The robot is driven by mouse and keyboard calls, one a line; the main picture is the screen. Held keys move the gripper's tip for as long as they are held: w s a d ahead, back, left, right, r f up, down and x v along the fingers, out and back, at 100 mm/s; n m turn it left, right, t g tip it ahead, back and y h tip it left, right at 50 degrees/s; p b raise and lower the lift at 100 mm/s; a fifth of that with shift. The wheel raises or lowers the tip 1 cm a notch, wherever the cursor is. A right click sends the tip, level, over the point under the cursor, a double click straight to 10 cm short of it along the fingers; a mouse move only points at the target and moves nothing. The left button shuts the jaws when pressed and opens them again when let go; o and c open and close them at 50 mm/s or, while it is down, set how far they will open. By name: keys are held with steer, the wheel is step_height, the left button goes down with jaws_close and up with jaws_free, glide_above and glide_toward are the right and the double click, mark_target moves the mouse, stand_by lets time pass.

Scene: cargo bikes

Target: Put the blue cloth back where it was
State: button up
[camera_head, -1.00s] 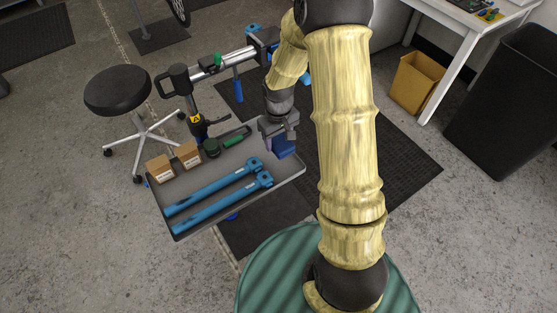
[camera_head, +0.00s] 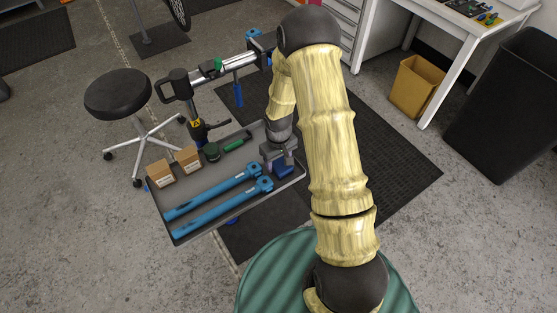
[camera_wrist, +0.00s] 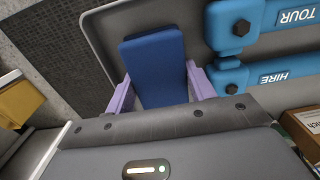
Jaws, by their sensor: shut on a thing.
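The blue cloth (camera_wrist: 155,65) is a folded dark blue block between the two purple fingers of my gripper (camera_wrist: 158,92) in the wrist view. In the head view the cloth (camera_head: 284,171) shows just below my gripper (camera_head: 281,160), at the right end of the grey tray (camera_head: 206,219). My gripper is shut on the cloth. The cloth is over or on the tray floor; I cannot tell whether it touches.
Two blue tools (camera_head: 215,195) marked TOUR and HIRE lie on the tray beside the cloth. Two small cardboard boxes (camera_head: 160,173), a green-handled tool (camera_head: 236,142) and a dark green round thing (camera_head: 211,151) are also on the tray. A work stand with a clamp (camera_head: 210,72) rises behind it.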

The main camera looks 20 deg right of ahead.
mark_target(279, 161)
steer(key=shift+f, duration=0.15)
steer(key=o, duration=0.9)
step_height(279, 161, up, 12)
steer(key=shift+r, duration=0.15)
stand_by(0.5)
